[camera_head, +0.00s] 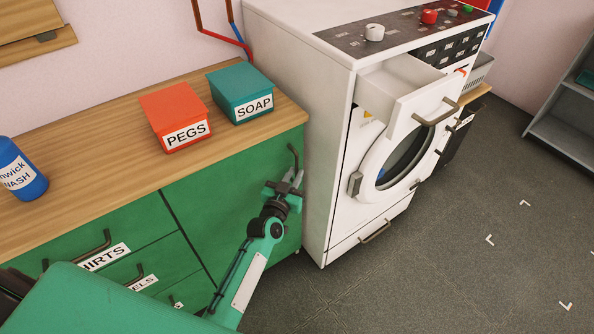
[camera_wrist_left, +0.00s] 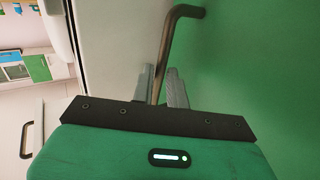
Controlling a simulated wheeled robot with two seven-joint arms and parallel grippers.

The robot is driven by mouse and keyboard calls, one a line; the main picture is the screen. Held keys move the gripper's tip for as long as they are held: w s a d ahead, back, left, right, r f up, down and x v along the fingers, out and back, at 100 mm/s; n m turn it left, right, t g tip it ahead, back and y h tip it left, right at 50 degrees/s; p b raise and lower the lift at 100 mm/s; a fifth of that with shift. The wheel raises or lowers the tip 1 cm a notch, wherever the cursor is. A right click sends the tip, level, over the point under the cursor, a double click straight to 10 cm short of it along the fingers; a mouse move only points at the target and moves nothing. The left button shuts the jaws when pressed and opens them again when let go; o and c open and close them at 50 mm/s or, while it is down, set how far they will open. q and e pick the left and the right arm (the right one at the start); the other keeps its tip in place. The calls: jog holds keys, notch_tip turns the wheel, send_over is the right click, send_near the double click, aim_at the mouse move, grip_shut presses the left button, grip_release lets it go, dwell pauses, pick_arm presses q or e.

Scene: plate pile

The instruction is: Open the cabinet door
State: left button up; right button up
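The green cabinet door (camera_head: 222,208) is at the right end of the counter front, beside the washing machine, and looks closed. Its dark bent handle (camera_head: 293,154) is near the door's upper right edge. My left gripper (camera_head: 289,182) is at the handle, its fingers around the lower part. In the left wrist view the handle (camera_wrist_left: 167,45) runs down between the two grey fingers (camera_wrist_left: 161,88), which sit close on either side of it. The green door face (camera_wrist_left: 250,70) fills the right of that view. My right gripper is not in view.
The white washing machine (camera_head: 321,140) stands close to the door's right, its drawer (camera_head: 412,98) pulled out. The wooden countertop (camera_head: 95,150) holds an orange PEGS box (camera_head: 172,112), a teal SOAP box (camera_head: 238,88) and a blue bottle (camera_head: 20,170). Labelled drawers (camera_head: 120,240) are left. Floor in front is clear.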

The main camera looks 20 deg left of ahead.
pick_arm(q)
jog(key=shift+w+d, duration=0.1)
jog(key=shift+w, duration=1.15)
grip_shut()
